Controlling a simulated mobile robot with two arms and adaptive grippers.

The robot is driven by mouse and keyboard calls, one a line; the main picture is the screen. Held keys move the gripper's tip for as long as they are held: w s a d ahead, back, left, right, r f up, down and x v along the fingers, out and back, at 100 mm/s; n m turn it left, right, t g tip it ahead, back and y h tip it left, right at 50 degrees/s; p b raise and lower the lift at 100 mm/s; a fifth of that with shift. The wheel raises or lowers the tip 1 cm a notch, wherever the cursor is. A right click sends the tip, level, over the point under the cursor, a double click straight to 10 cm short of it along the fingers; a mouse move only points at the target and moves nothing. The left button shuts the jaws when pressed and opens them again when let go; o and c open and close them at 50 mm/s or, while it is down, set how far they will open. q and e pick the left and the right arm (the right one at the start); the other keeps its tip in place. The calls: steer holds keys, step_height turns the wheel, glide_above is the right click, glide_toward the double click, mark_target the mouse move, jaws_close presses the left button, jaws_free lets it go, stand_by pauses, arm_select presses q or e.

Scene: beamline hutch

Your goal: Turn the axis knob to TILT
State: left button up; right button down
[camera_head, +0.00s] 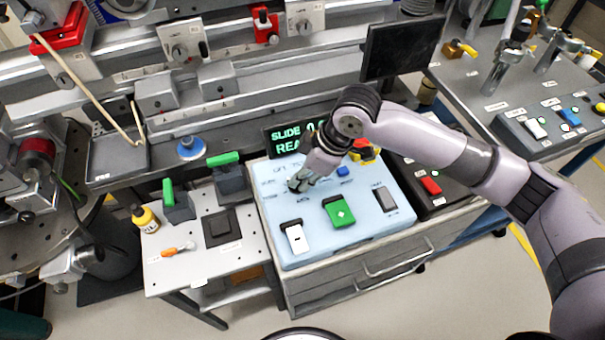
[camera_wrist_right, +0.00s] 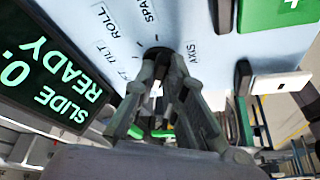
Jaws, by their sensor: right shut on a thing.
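The light blue control panel (camera_head: 318,243) sits on a grey cabinet in the head view. My right gripper (camera_head: 297,186) reaches down to its upper left part and hides the axis knob there. In the right wrist view my right gripper (camera_wrist_right: 158,68) is shut on the dark axis knob (camera_wrist_right: 156,52), which shows only in part between the fingertips. Labels ROLL, TILT and AXIS are readable around it; others are cut off or partly hidden. I cannot tell where the knob points. The display (camera_head: 284,141) reads SLIDE and READY in green, partly covered by my arm.
The panel also carries a white rocker (camera_head: 296,238), a green button (camera_head: 339,212), a grey rocker (camera_head: 384,200) and a small blue button (camera_head: 342,171). A red and yellow button (camera_head: 368,152) is close beside my right wrist. A black monitor (camera_head: 401,47) stands behind.

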steer(key=shift+s+r+m+p, duration=0.15)
steer(key=shift+m+p, duration=0.15)
steer(key=shift+p, duration=0.35)
steer(key=m+t+h+p, duration=0.1)
steer(key=m+p, duration=0.2)
steer(key=p, duration=0.2)
steer(key=m+t+h+p, duration=0.1)
steer(key=m+p, duration=0.3)
steer(key=p, duration=0.1)
steer(key=s+a+m+t+h+p, duration=0.1)
steer(key=m+p, duration=0.3)
steer(key=p, duration=0.2)
steer(key=m+h+p, duration=0.1)
steer(key=m+p, duration=0.1)
steer(key=shift+m, duration=0.4)
steer(key=shift+w+m+p, duration=0.15)
steer(key=shift+m+p, duration=0.3)
steer(key=shift+m, duration=0.15)
steer(key=shift+f+h, duration=0.2)
steer(key=shift+h, duration=0.1)
steer(key=c, duration=1.6)
jaws_free()
steer(key=shift+c, duration=0.2)
steer(key=shift+a, duration=0.1)
